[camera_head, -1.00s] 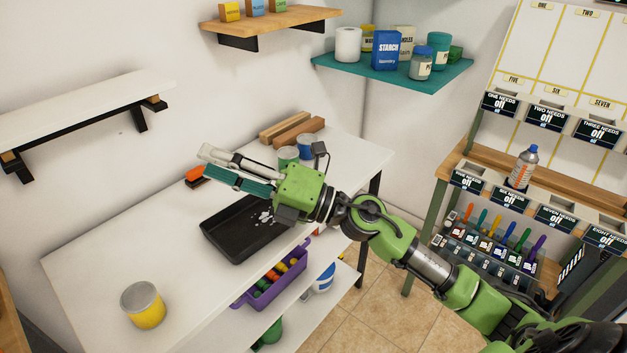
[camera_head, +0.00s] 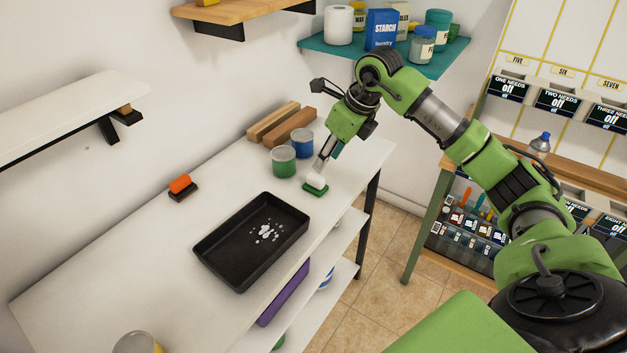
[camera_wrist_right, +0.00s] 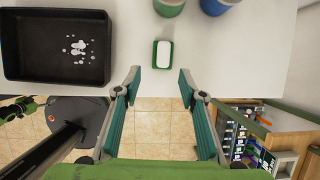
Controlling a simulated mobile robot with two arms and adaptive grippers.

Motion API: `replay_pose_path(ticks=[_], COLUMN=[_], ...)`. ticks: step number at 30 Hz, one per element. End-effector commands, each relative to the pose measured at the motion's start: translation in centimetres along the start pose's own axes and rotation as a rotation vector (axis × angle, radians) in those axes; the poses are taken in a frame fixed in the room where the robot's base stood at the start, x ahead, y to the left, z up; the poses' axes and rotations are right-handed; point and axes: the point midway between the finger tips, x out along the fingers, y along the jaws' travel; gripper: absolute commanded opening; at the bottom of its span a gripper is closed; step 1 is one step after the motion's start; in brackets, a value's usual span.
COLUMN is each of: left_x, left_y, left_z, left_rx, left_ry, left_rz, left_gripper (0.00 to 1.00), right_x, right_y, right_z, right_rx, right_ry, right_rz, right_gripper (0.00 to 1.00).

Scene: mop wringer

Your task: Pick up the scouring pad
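A small green pad with a white top (camera_head: 316,187), which looks like the scouring pad, lies on the white table near its front edge. It also shows in the right wrist view (camera_wrist_right: 163,54), flat and apart from the fingers. My right gripper (camera_head: 321,167) points down over the pad in the head view. In the wrist view its two teal fingers (camera_wrist_right: 161,80) are spread wide with nothing between them, and the pad lies ahead of the gap. My left gripper is not seen.
A black tray (camera_head: 251,242) with white spots lies left of the pad. Green (camera_head: 284,161) and blue (camera_head: 302,143) cans and wooden blocks (camera_head: 283,125) stand behind it. An orange-and-dark block (camera_head: 182,187) lies at the back left.

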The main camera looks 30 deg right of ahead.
Motion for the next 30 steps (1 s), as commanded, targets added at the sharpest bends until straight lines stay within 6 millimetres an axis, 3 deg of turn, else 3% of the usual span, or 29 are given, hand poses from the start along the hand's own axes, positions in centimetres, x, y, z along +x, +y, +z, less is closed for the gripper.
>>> replay_pose_path(ticks=[6,14,21,30], left_x=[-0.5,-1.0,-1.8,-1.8], left_y=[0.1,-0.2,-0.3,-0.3], left_z=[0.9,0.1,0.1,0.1], left_rx=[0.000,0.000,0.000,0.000], left_ry=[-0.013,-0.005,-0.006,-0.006], left_rz=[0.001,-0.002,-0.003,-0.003], left_gripper=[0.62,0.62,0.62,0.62], right_x=[3.9,5.8,9.3,10.1], right_y=[0.1,-0.1,-0.5,-0.6], right_z=[0.1,0.2,0.3,0.3], right_rx=[0.001,0.002,0.001,-0.001], right_ry=[-0.001,-0.002,-0.002,-0.003], right_rz=[0.004,0.005,0.005,0.003], right_gripper=[0.38,0.38,0.38,0.38])
